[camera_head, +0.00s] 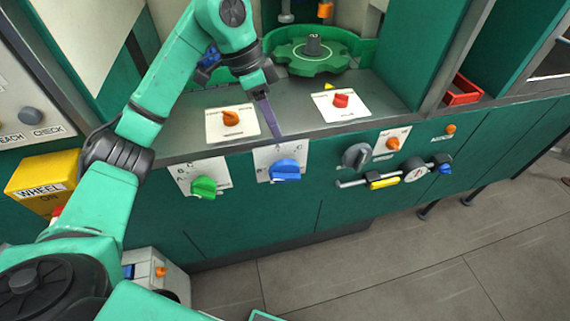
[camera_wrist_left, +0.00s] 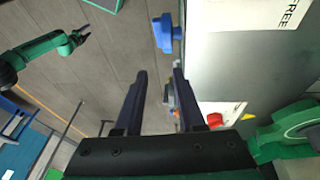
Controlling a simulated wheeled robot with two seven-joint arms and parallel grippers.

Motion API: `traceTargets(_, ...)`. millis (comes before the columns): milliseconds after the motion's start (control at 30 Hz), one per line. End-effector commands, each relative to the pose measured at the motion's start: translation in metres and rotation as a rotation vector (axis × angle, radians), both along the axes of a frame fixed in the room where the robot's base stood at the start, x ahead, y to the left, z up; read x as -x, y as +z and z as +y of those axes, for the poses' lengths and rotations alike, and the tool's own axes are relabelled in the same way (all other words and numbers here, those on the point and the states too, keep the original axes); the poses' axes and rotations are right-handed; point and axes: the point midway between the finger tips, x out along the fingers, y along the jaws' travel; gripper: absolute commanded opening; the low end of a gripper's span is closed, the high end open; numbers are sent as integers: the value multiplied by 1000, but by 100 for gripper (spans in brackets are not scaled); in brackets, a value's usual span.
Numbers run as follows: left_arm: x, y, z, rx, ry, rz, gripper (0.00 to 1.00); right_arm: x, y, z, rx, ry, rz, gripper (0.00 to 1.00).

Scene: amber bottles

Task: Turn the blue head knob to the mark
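The blue head knob (camera_head: 285,170) sits on a white marked plate (camera_head: 266,158) on the green front panel, below the counter edge. In the left wrist view the blue knob (camera_wrist_left: 164,32) is ahead of the fingertips, with a gap between. My left gripper (camera_head: 277,134) points down over the counter edge, just above the plate. Its fingers stand apart and empty in the left wrist view (camera_wrist_left: 159,72).
A green knob (camera_head: 204,187) is left of the blue one; a grey knob (camera_head: 355,155) and a yellow-handled slider (camera_head: 384,183) are right. Orange (camera_head: 231,118) and red (camera_head: 341,101) knobs stand on the counter before a green wheel (camera_head: 312,57). The floor in front is clear.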

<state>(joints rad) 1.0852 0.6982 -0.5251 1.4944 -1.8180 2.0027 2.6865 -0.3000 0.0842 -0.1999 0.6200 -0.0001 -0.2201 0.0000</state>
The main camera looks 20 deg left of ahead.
Motion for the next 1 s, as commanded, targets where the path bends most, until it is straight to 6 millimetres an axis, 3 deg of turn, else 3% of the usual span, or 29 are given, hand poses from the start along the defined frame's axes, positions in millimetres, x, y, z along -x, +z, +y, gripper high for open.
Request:
traceTargets(33, 10, -14, 18, 19, 17, -53, 39, 0, -25, 0, 0, 0, 0, 50)
traceTargets(100, 20, -6, 34, 31, 30, -113, 39, -1, -30, 0, 0, 0, -1, 50)
traceTargets(200, 25, -1, 40, 33, 35, -145, 39, 0, -29, 2, -3, -1, -1, 50)
traceTargets(367, 21, -22, 30, 35, 32, -143, 39, 0, -25, 4, -5, -2, -1, 50)
traceTargets(733, 1, -108, -1, 36, 34, -143, 39, 0, -16, 4, -5, -2, 0, 50)
traceTargets(1000, -4, -129, -7, 36, 33, -147, 39, 0, -15, 4, -5, -2, 0, 50)
